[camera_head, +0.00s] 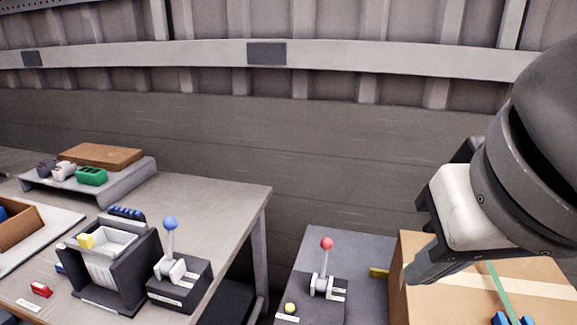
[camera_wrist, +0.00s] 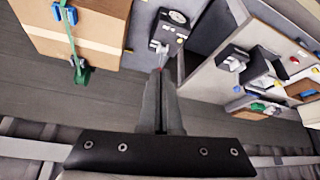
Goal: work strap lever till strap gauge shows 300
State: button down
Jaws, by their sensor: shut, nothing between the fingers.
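A lever with a red knob (camera_head: 327,243) stands nearly upright on a dark labelled box beside the strapped carton; the label is too small to read. In the wrist view its white base (camera_wrist: 156,46) shows just beyond my fingertips, and the knob is mostly hidden by them. A round dial (camera_wrist: 178,17) sits on the same box; its reading is too small to tell. A green strap (camera_head: 497,290) runs over the cardboard carton (camera_head: 405,250). My gripper (camera_head: 412,277) is shut and empty, right of the red knob in the head view; contact cannot be told.
A second lever with a blue knob (camera_head: 170,223) stands on the workbench (camera_head: 225,205) at left, near a dark holder with a tray (camera_head: 105,240). A yellow button (camera_head: 290,308) is beside the red lever. A grey wall stands behind. Blue parts (camera_head: 510,319) sit on the strap.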

jog(key=w+d, duration=0.2)
jog(key=w, duration=0.5)
jog(key=shift+w, duration=0.25)
jog(key=shift+s, duration=0.1)
dwell(0.4)
jog(key=s+a+b, duration=0.1)
jog(key=s+a, duration=0.2)
jog(key=s, duration=0.9)
jog(key=shift+a, duration=0.25)
dwell(0.3)
jog(key=w+d, duration=0.3)
jog(key=w, duration=0.9)
jog(key=shift+d, duration=0.2)
